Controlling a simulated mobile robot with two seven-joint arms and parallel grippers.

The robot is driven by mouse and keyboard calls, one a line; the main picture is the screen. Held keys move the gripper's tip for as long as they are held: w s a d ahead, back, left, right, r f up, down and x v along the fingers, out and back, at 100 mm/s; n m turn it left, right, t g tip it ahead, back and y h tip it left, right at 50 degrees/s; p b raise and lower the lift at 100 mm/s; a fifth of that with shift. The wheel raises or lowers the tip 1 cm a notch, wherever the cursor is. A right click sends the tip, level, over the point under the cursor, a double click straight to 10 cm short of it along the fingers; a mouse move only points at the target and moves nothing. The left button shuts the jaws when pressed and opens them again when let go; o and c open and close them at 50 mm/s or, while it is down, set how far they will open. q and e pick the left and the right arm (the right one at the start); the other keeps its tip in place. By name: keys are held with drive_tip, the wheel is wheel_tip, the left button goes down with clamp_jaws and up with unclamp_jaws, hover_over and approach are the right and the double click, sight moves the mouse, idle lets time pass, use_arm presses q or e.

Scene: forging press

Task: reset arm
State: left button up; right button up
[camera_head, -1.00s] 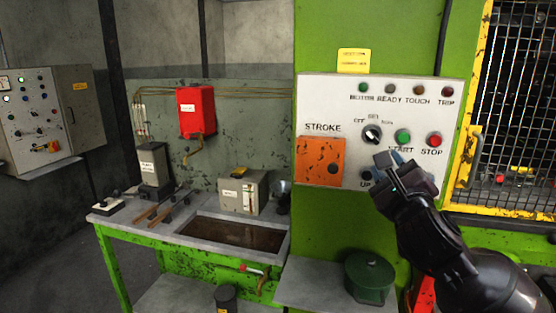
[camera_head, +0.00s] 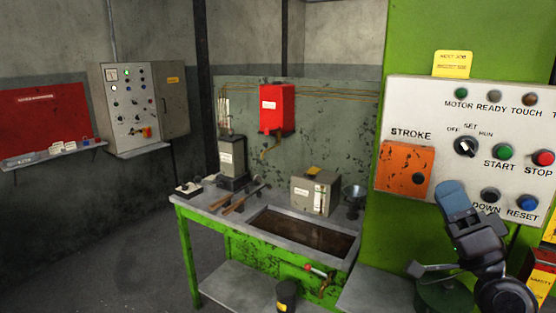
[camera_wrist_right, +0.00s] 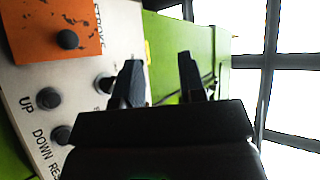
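My right gripper (camera_head: 436,232) is at the lower right of the head view, in front of the lower part of the white control panel (camera_head: 410,118). In the right wrist view its two dark fingers (camera_wrist_right: 160,78) stand apart with nothing between them. The panel shows there too, at the left, with its orange STROKE plate (camera_wrist_right: 50,28) and the UP button (camera_wrist_right: 48,98). In the head view the arm hides the UP button. My left gripper is not in view.
A green-framed workbench (camera_head: 215,240) with a dark sunken tray stands left of the panel, carrying a grey box (camera_head: 312,192) and tools. A green lidded pot (camera_head: 440,297) sits below my right gripper. A grey electrical cabinet (camera_head: 132,105) hangs at the left. The floor at lower left is clear.

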wheel_tip(320, 180, down, 30)
drive_tip(key=s+n+g+h, duration=0.2)
drive_tip(key=n+g+h, duration=0.4)
drive_tip(key=n+g, duration=0.15)
drive_tip(key=s+f+m+g+h+b, duration=0.1)
drive_tip(key=s+f+g+h, duration=0.3)
drive_tip(key=s+f, duration=1.2)
wheel_tip(320, 180, down, 3)
drive_tip(key=shift+s+r+m+g, duration=0.2)
drive_tip(key=shift+s+m+g, duration=0.05)
drive_tip(key=shift+m+g, duration=0.25)
